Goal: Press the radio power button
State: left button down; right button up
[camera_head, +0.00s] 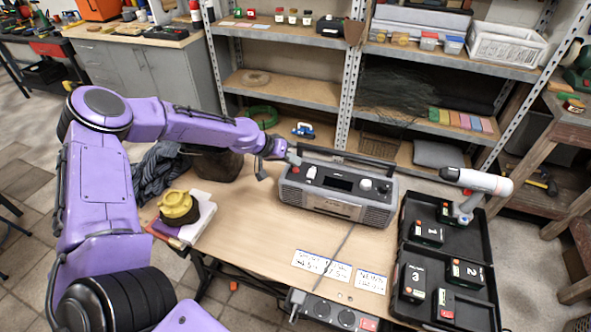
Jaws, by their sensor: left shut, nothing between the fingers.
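The radio (338,193) stands on the wooden workbench, a grey and black box with a carry handle along its back edge. Its top has a dark panel with a white knob and small controls; I cannot tell which one is the power button. My left gripper (291,158) is at the radio's left rear corner, close to the top panel's left end. It is shut with nothing in it. I cannot tell whether its fingertips touch the radio. My right gripper is not in view.
A black case (446,262) with numbered batteries and a drill (478,185) lies right of the radio. Paper labels (322,265) and a power strip (335,312) are in front. A yellow object (178,207) sits at left. Metal shelves (280,90) stand behind.

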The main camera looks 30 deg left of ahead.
aim_at(293, 170)
pick_arm(q)
jog(key=shift+f, duration=0.1)
dwell(0.7)
jog(key=shift+f+b, duration=0.35)
jog(key=shift+b, duration=0.05)
jog(key=shift+f+b, duration=0.45)
dwell(0.5)
jog(key=shift+r+p, duration=0.75)
jog(key=shift+r, duration=0.15)
notch_tip(293, 170, up, 5)
jog(key=p, duration=0.4)
jog(key=shift+r+p, duration=0.1)
jog(key=shift+p, duration=0.25)
